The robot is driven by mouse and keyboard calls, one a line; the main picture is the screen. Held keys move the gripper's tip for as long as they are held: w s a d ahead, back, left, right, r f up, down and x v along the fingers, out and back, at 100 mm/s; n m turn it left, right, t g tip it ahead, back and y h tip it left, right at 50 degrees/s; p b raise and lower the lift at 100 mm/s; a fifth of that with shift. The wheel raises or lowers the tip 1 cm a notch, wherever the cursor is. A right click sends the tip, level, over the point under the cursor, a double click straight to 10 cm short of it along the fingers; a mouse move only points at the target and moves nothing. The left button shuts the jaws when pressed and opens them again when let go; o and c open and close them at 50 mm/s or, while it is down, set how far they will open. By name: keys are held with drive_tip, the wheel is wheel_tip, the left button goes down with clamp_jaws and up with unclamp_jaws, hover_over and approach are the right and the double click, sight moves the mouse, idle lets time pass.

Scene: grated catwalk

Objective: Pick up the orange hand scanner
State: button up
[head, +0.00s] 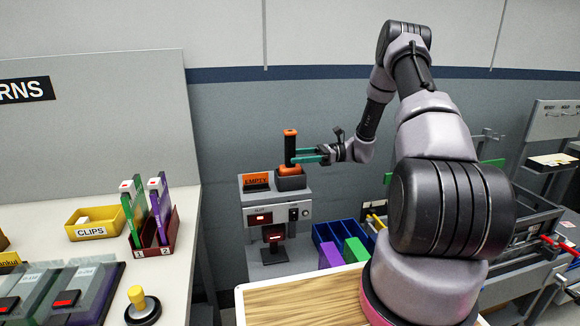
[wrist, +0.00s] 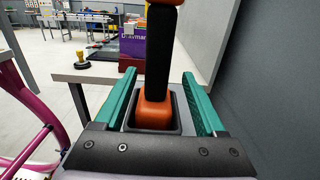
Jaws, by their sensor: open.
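The orange hand scanner (head: 290,148) stands upright in a dark square cradle (head: 291,182) on top of a grey stand. It has a black handle with orange at both ends. My gripper (head: 308,155) reaches in from the right with its green fingers level at the handle. In the wrist view the scanner (wrist: 158,65) rises between the two open green fingers (wrist: 158,100). Gaps show on both sides, and I cannot see either finger touching it. The scanner's orange base sits inside the cradle (wrist: 176,128); its top is cut off in the wrist view.
An orange EMPTY sign (head: 257,181) stands just left of the cradle. The stand (head: 250,215) has a lit red display. Blue bins (head: 328,236) are below right. A counter (head: 100,225) with a yellow CLIPS bin (head: 93,231) is at left. A grey wall (head: 235,120) is close behind.

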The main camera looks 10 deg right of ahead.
sight(285, 158)
drive_tip(key=shift+s+a+f, duration=0.1)
drive_tip(key=shift+a, duration=1.3)
drive_tip(key=shift+s+a, duration=0.1)
drive_tip(key=shift+a, duration=1.25)
clamp_jaws()
